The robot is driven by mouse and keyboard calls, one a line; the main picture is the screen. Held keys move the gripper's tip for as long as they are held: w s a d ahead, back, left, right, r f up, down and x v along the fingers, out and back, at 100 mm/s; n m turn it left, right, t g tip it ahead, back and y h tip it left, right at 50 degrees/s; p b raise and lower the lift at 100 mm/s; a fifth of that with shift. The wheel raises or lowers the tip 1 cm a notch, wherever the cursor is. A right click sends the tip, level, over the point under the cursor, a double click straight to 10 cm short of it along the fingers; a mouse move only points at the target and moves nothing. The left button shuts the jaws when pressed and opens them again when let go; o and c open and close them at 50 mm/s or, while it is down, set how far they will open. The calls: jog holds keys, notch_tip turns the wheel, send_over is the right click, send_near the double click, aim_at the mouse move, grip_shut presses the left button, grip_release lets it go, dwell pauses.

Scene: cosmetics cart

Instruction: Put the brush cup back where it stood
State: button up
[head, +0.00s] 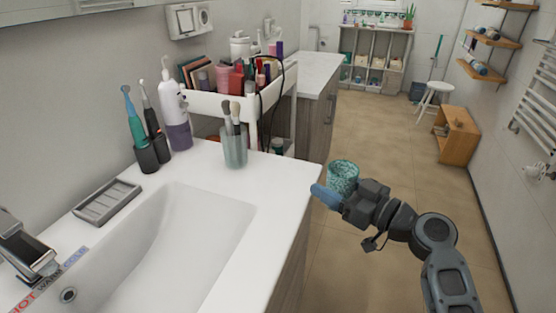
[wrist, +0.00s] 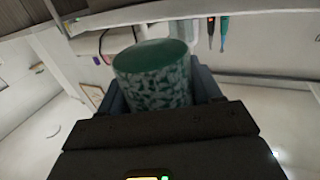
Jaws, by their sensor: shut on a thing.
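My gripper (head: 341,194) is shut on a teal cup with a mottled leaf pattern (head: 343,176). It holds the cup in the air over the floor, right of the counter's edge. In the wrist view the cup (wrist: 155,88) sits between the fingers, with a plain green end face showing; no brushes show in it. A clear, greenish cup (head: 235,152) with several makeup brushes (head: 232,117) stands upright on the white counter near the cart, apart from my gripper.
The white cart (head: 207,105) behind the counter holds several cosmetics, with a dark cable over its side. A pump bottle (head: 178,125), a toothbrush holder (head: 152,156) and a soap tray (head: 107,201) stand left of the clear cup. The counter's right front is clear beside the basin (head: 165,245).

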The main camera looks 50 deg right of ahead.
jog(key=w, duration=0.3)
jog(key=w+p, duration=0.1)
jog(key=w, duration=0.3)
jog(key=w+p, duration=0.1)
jog(key=w, duration=0.2)
jog(key=shift+w+d, duration=0.2)
jog(key=shift+d, duration=0.15)
jog(key=w+p, duration=0.1)
jog(key=w, duration=0.1)
jog(key=w+p, duration=0.1)
jog(key=w, duration=0.1)
jog(key=shift+d+r, duration=0.15)
jog(key=shift+f, duration=0.25)
jog(key=shift+f, duration=0.15)
jog(key=o, duration=1.3)
jog(key=shift+o, duration=0.2)
